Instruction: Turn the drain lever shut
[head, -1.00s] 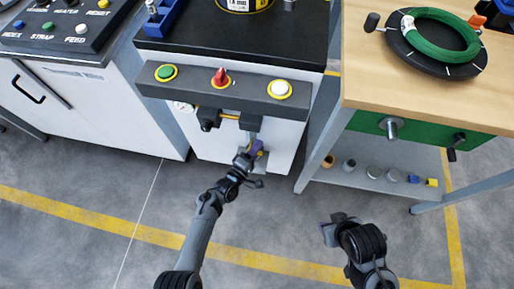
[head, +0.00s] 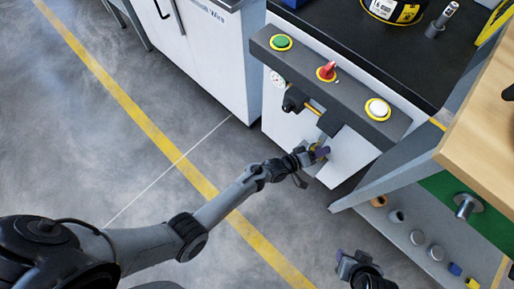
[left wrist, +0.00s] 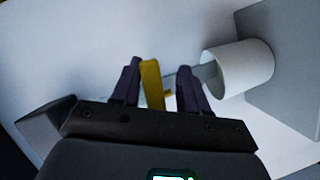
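The drain lever appears as a flat yellow handle (left wrist: 152,84) in the left wrist view, in front of the white cabinet face. My left gripper (left wrist: 158,84) is open, with one purple finger on each side of the lever. The lever is nearer the left finger; I cannot tell whether they touch. In the head view my left gripper (head: 320,153) is low at the front of the white cabinet (head: 292,128) and mostly hides the lever. My right gripper (head: 345,262) is at the bottom edge, away from the cabinet; its opening cannot be made out.
A white cylinder (left wrist: 238,68) stands just right of the fingers in the left wrist view. A wooden bench (head: 490,140) is at right. The floor at left is clear.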

